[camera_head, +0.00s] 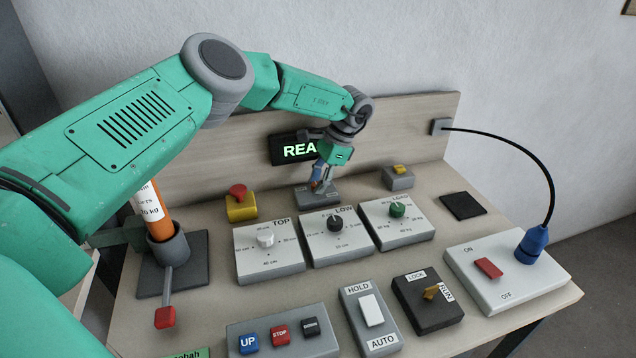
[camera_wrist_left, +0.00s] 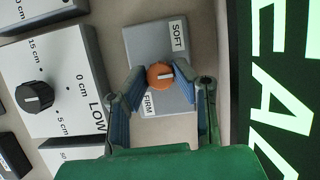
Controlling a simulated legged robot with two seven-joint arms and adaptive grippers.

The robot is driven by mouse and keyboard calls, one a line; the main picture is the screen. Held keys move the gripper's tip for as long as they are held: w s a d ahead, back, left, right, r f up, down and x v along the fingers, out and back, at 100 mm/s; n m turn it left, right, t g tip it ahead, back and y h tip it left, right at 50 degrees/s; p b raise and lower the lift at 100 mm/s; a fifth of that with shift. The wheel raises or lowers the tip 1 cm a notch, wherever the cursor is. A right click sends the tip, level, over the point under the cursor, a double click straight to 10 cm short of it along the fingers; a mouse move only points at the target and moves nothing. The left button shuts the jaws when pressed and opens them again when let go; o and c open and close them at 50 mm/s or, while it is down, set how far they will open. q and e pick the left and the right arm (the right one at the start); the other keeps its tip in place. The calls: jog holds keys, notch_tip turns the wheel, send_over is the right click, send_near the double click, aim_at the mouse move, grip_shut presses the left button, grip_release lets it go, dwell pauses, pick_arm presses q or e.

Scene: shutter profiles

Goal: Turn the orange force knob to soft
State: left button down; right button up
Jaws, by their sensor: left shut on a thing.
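The orange force knob (camera_wrist_left: 158,75) sits on a small grey box (camera_wrist_left: 150,42), between a SOFT label (camera_wrist_left: 177,37) and a FIRM label (camera_wrist_left: 149,103). A short pale mark shows on the knob, but which label it points at is hard to tell. My left gripper (camera_wrist_left: 160,78) has its blue-padded fingers on either side of the knob, shut on it. In the head view my left gripper (camera_head: 319,183) points down onto the grey box (camera_head: 330,198) in front of the lit sign, and its fingers mostly hide the knob. My right gripper is not in view.
The lit sign (camera_head: 291,151) stands close behind the gripper. The LOW dial panel (camera_head: 347,253) lies just in front, with the TOP (camera_head: 262,274) and LOAD (camera_head: 420,228) panels beside it. A yellow box with a red button (camera_head: 240,207) stands to the left.

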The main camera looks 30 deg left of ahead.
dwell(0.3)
pick_arm(q)
jog(key=c, duration=1.3)
grip_release()
jog(key=shift+w+f, duration=0.15)
jog(key=shift+w, duration=0.05)
